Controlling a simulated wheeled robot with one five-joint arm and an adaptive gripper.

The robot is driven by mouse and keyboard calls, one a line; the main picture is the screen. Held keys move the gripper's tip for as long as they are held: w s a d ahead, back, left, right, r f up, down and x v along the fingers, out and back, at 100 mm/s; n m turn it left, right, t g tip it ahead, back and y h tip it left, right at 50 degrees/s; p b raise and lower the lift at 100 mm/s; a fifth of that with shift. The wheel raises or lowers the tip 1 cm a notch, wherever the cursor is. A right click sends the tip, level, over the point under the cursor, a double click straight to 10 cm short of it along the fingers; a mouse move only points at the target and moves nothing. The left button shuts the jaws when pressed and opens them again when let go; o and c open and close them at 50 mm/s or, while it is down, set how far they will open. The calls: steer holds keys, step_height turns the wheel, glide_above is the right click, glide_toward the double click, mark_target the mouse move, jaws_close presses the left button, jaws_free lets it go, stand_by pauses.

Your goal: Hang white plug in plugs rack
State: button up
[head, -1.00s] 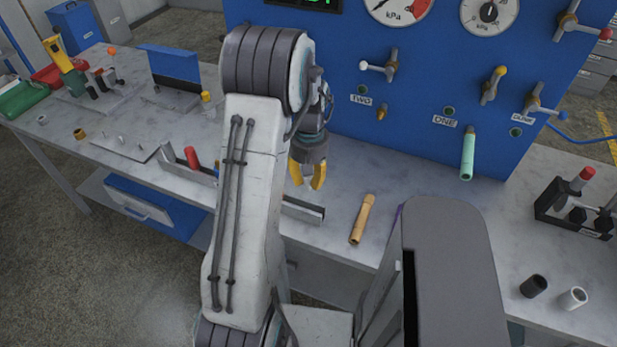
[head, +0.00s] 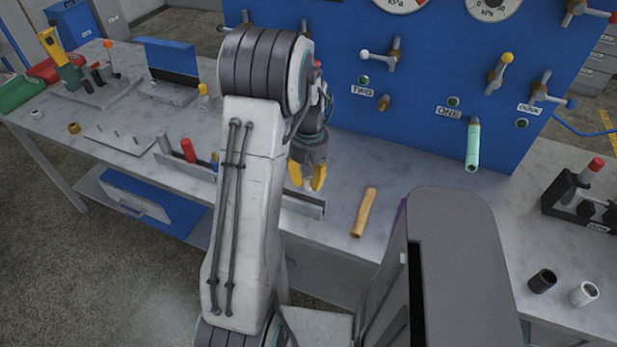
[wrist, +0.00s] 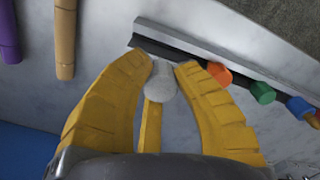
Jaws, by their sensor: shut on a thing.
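My gripper (wrist: 158,90) has yellow fingers closed around a pale white plug (wrist: 162,80), whose rounded end shows between the fingertips. In the head view my gripper (head: 306,180) is above the workbench, fingers pointing down, and the plug shows only as a small pale patch. The plugs rack (wrist: 190,48), a long metal rail, lies just beyond the fingertips in the wrist view. Orange (wrist: 218,75), green (wrist: 262,93) and blue (wrist: 299,108) plugs sit along it to the right. In the head view the rack (head: 303,207) is partly hidden behind my arm. The plug appears apart from the rack.
Black (head: 542,281) and white (head: 584,293) cylinders stand at the right. A red plug (head: 187,150) stands at the rack's left part.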

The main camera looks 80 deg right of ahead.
mark_target(308, 190)
steer(key=shift+f+b, duration=0.85)
steer(key=shift+f, duration=0.35)
steer(key=shift+b, duration=0.45)
stand_by(1.3)
steer(key=shift+f+b, duration=1.5)
steer(key=shift+f, duration=0.35)
jaws_close()
steer(key=o, duration=1)
jaws_free()
step_height(308, 190, up, 12)
steer(key=shift+d, duration=0.15)
